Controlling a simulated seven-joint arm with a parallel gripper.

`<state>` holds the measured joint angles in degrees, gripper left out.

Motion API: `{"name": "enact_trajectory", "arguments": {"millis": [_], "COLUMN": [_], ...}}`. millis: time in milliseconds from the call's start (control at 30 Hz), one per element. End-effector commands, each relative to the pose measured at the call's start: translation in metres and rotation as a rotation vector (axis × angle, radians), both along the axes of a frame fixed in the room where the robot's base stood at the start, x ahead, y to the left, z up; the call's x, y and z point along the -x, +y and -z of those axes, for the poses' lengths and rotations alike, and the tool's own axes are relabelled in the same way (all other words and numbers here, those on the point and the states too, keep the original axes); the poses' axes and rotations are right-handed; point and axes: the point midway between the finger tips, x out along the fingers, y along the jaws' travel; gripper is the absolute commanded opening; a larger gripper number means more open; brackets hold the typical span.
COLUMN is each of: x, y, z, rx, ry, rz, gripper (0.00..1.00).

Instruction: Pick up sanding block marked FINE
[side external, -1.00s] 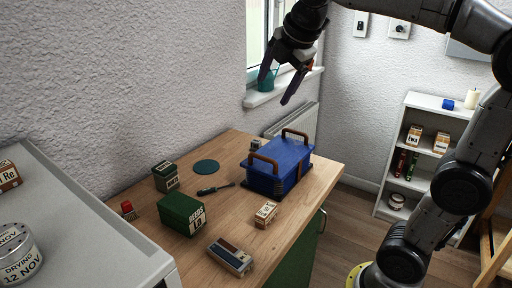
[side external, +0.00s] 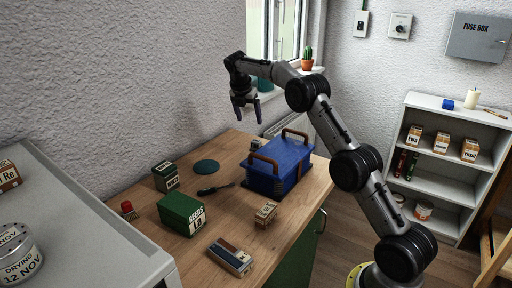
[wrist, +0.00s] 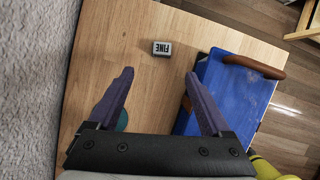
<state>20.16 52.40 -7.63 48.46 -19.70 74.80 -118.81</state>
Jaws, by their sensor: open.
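The sanding block marked FINE (wrist: 161,48) is a small grey-and-white block lying on the wooden bench top (wrist: 130,40) in the wrist view. Its label reads sideways. In the side view a small block (side external: 256,144) shows behind the blue toolbox, partly hidden, and looks like the same one. My gripper (side external: 247,113) is open and empty, pointing down above the back of the bench. In the wrist view the block lies ahead of the spread purple fingers (wrist: 159,74), roughly centred between them and apart from them.
The blue toolbox (side external: 278,168) with brown handles stands close to the block; it also shows in the wrist view (wrist: 232,92). A teal disc (side external: 206,167), dark tool (side external: 214,189), green boxes (side external: 181,212) and small cartons share the bench. The textured wall (side external: 130,90) is near.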

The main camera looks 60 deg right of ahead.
Motion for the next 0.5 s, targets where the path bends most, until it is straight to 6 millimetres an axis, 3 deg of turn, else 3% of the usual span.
{"name": "enact_trajectory", "arguments": {"millis": [500], "x": [-0.003], "y": [-0.033], "z": [0.076], "rx": [-0.004], "ry": [0.009], "rz": [0.010], "gripper": [0.82]}}
